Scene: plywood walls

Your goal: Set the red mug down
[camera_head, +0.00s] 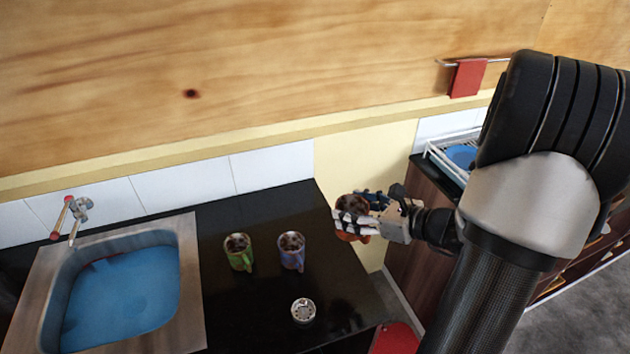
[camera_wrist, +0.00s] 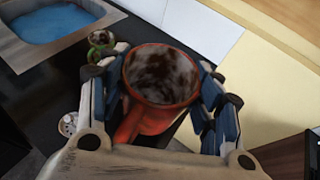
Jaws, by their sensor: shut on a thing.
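The red mug (camera_wrist: 146,118) fills the middle of the wrist view, upright, with dark and pale stains inside. My gripper (camera_wrist: 165,95) is shut on it, one finger on each side. In the head view the mug (camera_head: 352,207) is mostly covered by my gripper (camera_head: 354,216), which holds it by the right end of the black counter (camera_head: 343,279). I cannot tell the exact height of the mug above the counter.
A green mug (camera_head: 238,261) and a purple mug (camera_head: 291,261) stand on the counter. A sink (camera_head: 195,285) with blue water is at left. A dish rack (camera_head: 437,153) stands right, across a gap. Bare counter lies around the mugs.

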